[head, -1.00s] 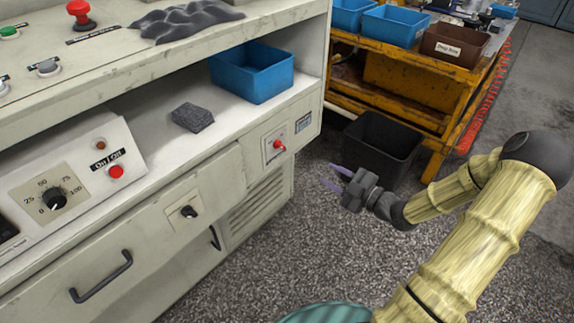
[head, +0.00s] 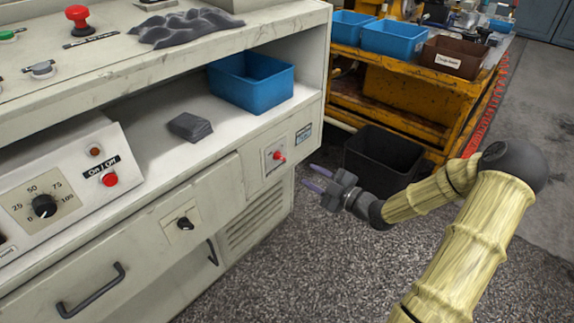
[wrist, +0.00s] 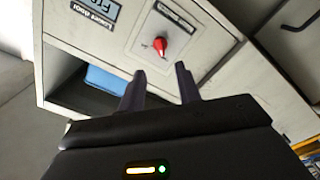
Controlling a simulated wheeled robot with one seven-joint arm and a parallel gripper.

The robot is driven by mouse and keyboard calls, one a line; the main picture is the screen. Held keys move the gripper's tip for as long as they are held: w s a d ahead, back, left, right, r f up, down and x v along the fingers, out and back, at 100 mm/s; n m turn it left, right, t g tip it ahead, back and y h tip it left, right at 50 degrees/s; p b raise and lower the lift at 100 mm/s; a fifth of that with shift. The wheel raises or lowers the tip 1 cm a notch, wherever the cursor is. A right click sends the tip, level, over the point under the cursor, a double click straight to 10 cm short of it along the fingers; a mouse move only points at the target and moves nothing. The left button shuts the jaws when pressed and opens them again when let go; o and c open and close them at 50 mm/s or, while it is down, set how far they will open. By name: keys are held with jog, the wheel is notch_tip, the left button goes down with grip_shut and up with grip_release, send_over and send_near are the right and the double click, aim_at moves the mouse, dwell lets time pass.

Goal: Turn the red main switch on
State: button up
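The red main switch (head: 279,156) is a small red knob on a pale square plate at the right end of the cabinet front, below the shelf. In the wrist view the red knob (wrist: 160,46) sits just beyond my fingertips, under a dark label. My gripper (head: 314,177) is to the right of the switch in the head view, its fingers pointing toward the cabinet. In the wrist view its two dark fingers (wrist: 160,70) are apart with nothing between them. The fingers appear short of the knob, and no contact shows.
A blue bin (head: 251,82) and a dark grey block (head: 190,127) are on the shelf above. Another red button (head: 110,180) and a black rotary knob (head: 185,223) are further left. A black bin (head: 383,160) stands on the floor behind my gripper.

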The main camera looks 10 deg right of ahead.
aim_at(283, 159)
jog(key=b+x, duration=0.2)
jog(key=x, duration=0.7)
jog(key=shift+f+b, duration=0.15)
jog(key=shift+b, duration=0.25)
jog(key=shift+w+a, duration=0.45)
jog(key=shift+w, duration=0.1)
grip_shut()
